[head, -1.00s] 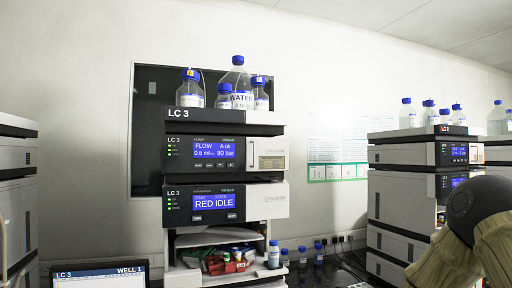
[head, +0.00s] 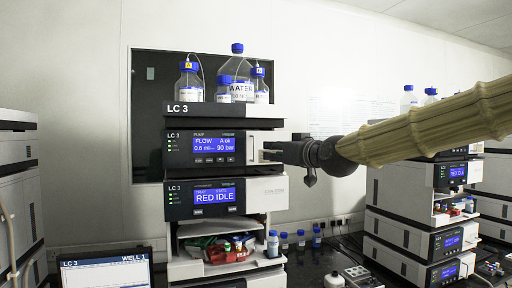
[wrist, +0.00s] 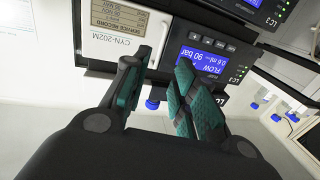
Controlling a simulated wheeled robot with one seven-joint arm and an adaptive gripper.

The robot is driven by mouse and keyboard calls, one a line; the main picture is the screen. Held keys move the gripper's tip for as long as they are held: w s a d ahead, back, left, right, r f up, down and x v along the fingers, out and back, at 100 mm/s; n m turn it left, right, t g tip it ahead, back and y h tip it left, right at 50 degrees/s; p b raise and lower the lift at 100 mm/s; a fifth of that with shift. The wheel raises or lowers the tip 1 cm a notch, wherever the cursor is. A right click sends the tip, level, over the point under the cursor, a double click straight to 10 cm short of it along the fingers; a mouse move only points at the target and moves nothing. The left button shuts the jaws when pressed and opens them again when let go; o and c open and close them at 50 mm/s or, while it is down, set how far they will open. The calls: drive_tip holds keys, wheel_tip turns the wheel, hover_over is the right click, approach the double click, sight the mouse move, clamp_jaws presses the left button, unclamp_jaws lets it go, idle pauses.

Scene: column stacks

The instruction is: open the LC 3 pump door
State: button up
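The LC 3 pump (head: 180,150) is the upper module of the middle stack, with a lit blue display reading FLOW and 90 bar. Its pale door panel at the right end looks shut in the head view and is partly hidden behind my gripper (head: 268,151). The white upright door handle (head: 251,147) shows just left of my fingertips. In the wrist view the pump appears upside down, and the handle (wrist: 160,46) shows between the tips of my gripper (wrist: 163,62). My teal-padded fingers are apart on either side of it, without visible contact.
Bottles (head: 238,80) stand on top of the stack. The RED IDLE module (head: 210,198) sits directly below the pump, over an open shelf with small boxes. A monitor (head: 104,272) is at lower left. Another instrument stack (head: 390,215) stands to the right, beneath my arm.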

drive_tip(key=p+x, duration=0.5)
drive_tip(key=x, duration=0.5)
drive_tip(key=shift+w+a+r, duration=0.2)
drive_tip(key=shift+w+r, duration=0.15)
clamp_jaws()
